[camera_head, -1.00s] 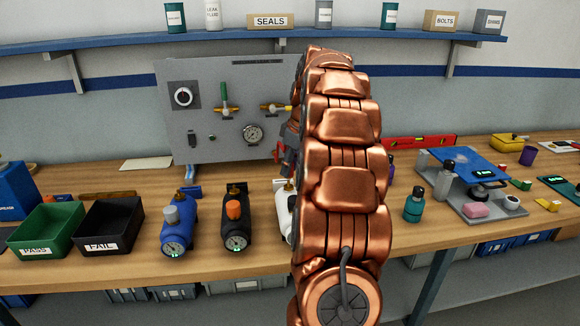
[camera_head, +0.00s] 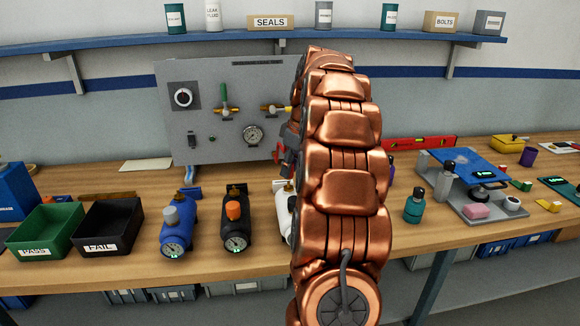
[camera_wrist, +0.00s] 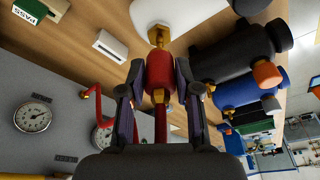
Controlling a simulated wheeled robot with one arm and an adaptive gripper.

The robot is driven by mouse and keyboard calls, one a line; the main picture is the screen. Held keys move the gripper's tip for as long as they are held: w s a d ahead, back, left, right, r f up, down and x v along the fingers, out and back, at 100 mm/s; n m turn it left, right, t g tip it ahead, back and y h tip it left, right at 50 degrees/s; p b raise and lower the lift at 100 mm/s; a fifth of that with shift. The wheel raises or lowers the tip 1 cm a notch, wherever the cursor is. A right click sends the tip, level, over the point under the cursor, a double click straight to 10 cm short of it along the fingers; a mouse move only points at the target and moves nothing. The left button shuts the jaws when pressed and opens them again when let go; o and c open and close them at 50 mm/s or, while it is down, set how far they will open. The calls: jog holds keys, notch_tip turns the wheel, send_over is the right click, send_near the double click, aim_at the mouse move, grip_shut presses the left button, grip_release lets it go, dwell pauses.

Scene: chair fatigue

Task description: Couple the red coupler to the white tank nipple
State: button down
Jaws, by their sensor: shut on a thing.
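My gripper (camera_wrist: 160,78) is shut on the red coupler (camera_wrist: 160,72), with a finger on each side of it. In the wrist view, the white tank (camera_wrist: 165,11) is at the top with its brass nipple (camera_wrist: 158,36) facing the coupler. The coupler's end is in line with the nipple and very close or touching; I cannot tell whether it is seated. A red hose runs back from the coupler between the fingers. In the head view, the white tank (camera_head: 282,211) is partly hidden behind my arm, which also hides the coupler.
The black tank (camera_head: 235,223) and blue tank (camera_head: 176,230) stand left of the white one. The green PASS bin (camera_head: 46,230) and black FAIL bin (camera_head: 106,226) are farther left. A grey gauge panel (camera_head: 215,90) stands behind. A teal bottle (camera_head: 414,206) is right of my arm.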

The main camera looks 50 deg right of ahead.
jog(key=shift+s+b+x, duration=0.15)
jog(key=shift+b+x, duration=0.4)
jog(key=shift+x, duration=0.2)
jog(key=shift+s+b+x, duration=0.2)
jog(key=shift+b+x, duration=0.3)
jog(key=shift+x, duration=0.2)
jog(key=c, duration=0.7)
grip_release()
jog(key=shift+d+f, duration=0.1)
jog(key=shift+v, duration=6)
jog(key=shift+s, duration=0.1)
